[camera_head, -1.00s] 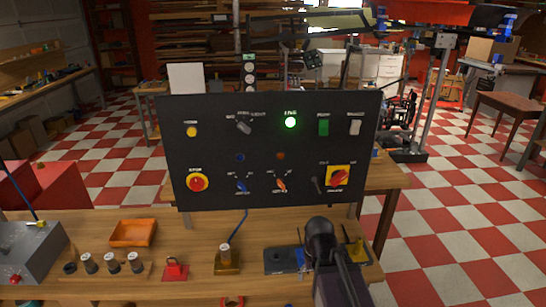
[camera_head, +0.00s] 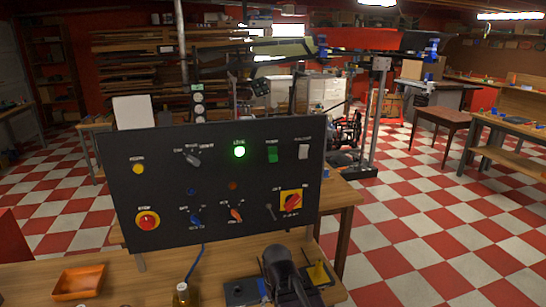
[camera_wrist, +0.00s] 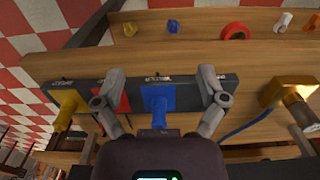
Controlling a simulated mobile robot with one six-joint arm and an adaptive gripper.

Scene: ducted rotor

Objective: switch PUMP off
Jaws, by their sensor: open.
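The black control panel (camera_head: 215,238) stands upright at the back of the bench. My gripper (camera_wrist: 161,72) is open in the wrist view, pointing down over a dark block, away from the panel. A blue piece (camera_wrist: 158,98) shows between its fingers, not gripped.
The panel also carries a red button (camera_head: 148,221), a blue knob (camera_head: 196,219), an orange knob (camera_head: 236,214) and a red-yellow rotary switch (camera_head: 291,201). An orange tray (camera_head: 79,281) lies at the front left. A brass-coloured block (camera_wrist: 290,90) stands right of my gripper in the wrist view.

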